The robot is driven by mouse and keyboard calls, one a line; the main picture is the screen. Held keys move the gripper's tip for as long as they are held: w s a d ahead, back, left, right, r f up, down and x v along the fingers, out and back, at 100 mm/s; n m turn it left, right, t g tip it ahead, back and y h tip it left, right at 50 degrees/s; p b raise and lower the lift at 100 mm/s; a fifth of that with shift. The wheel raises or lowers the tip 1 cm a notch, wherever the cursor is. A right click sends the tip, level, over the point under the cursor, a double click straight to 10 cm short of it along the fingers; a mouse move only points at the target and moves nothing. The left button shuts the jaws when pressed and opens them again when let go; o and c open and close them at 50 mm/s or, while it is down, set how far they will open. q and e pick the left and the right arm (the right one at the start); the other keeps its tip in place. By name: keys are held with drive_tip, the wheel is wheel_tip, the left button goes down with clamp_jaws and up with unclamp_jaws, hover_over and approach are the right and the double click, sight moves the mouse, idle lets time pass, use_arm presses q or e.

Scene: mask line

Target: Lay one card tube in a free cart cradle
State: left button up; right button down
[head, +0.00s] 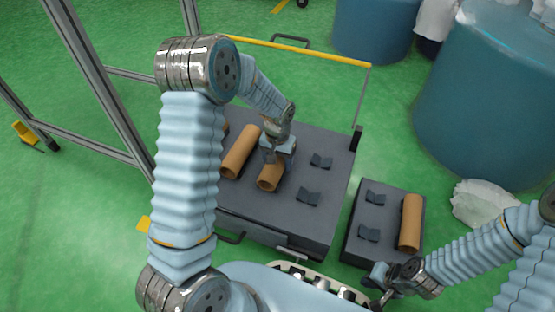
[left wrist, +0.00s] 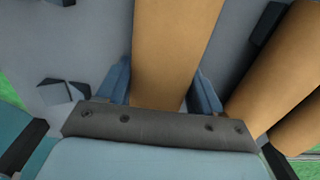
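The dark grey cart (head: 335,185) stands at the centre. My left gripper (head: 272,158) points down over a brown card tube (head: 269,178) on it. In the left wrist view, its blue fingers (left wrist: 160,88) lie close along both sides of this tube (left wrist: 172,50), seemingly shut on it. Another tube (head: 240,151) lies to the left, and one more is mostly hidden behind my arm. Bare cradles (head: 321,160) and (head: 309,196) are to the right. My right gripper (head: 378,280) is by the small stand; its opening is unclear.
A small grey stand (head: 349,248) at the right holds a card tube (head: 410,222) and bare cradles (head: 375,197). Blue drums (head: 480,100) stand at the back right. A yellow bar (head: 300,50) edges the cart's far side. A metal frame (head: 100,85) rises at the left.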

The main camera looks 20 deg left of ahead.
use_arm(q)
drive_tip(key=o, duration=0.5)
drive_tip(key=shift+o, duration=0.2)
drive_tip(key=shift+r, duration=0.15)
wheel_tip(320, 180, up, 14)
drive_tip(key=p, duration=0.3)
drive_tip(key=shift+f, duration=0.2)
